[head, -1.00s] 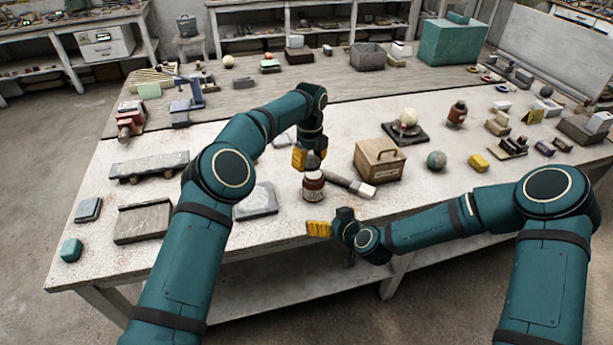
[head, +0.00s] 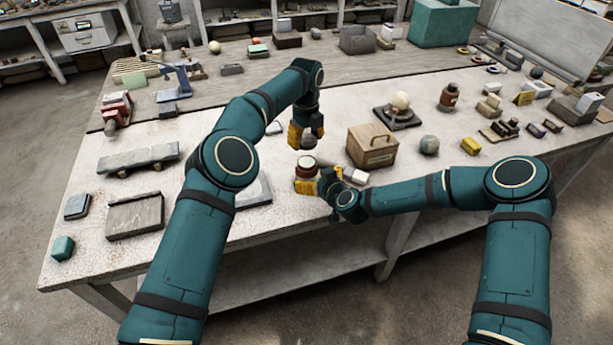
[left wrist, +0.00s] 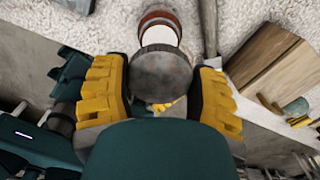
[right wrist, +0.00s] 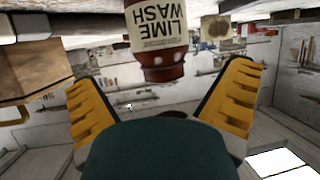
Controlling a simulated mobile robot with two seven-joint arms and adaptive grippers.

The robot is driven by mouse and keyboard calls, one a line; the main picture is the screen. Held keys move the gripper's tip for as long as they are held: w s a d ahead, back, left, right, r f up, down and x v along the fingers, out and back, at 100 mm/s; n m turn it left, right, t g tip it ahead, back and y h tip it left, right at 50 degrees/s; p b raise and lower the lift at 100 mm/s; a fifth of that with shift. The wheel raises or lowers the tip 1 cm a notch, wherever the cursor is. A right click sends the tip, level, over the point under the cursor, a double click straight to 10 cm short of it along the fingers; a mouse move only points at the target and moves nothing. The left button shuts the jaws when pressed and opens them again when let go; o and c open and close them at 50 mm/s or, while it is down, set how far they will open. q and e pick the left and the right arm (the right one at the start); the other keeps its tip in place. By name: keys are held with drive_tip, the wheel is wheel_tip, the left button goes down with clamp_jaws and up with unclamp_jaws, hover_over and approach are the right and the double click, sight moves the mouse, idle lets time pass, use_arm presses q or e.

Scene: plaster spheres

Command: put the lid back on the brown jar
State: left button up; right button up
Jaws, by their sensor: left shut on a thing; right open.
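The brown jar (head: 306,168) stands upright on the white bench, its top uncovered and pale inside. Its "LIME WASH" label shows in the right wrist view (right wrist: 160,35), where the jar appears upside down. My left gripper (head: 307,138) is shut on the round grey lid (left wrist: 161,75), which it holds above and a little behind the jar; the lid is apart from the rim. The jar also shows past the lid in the left wrist view (left wrist: 159,32). My right gripper (right wrist: 165,98) is open, low at the jar's near side, with the jar ahead of its fingers; contact is unclear.
A wooden box with a handle (head: 372,148) stands right of the jar. A brush (head: 355,175) lies between them, partly hidden by my right gripper. Another brown bottle (head: 449,97) stands farther right. A grey slab (head: 255,190) lies left of the jar.

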sight(306, 161)
drive_tip(key=x, duration=0.7)
drive_tip(key=shift+w+a+f, duration=0.15)
drive_tip(key=shift+w, duration=0.05)
drive_tip(key=shift+c, duration=0.3)
drive_tip(key=c, duration=1.1)
use_arm(q)
drive_tip(key=shift+f, duration=2.5)
use_arm(e)
drive_tip(key=shift+c, duration=0.3)
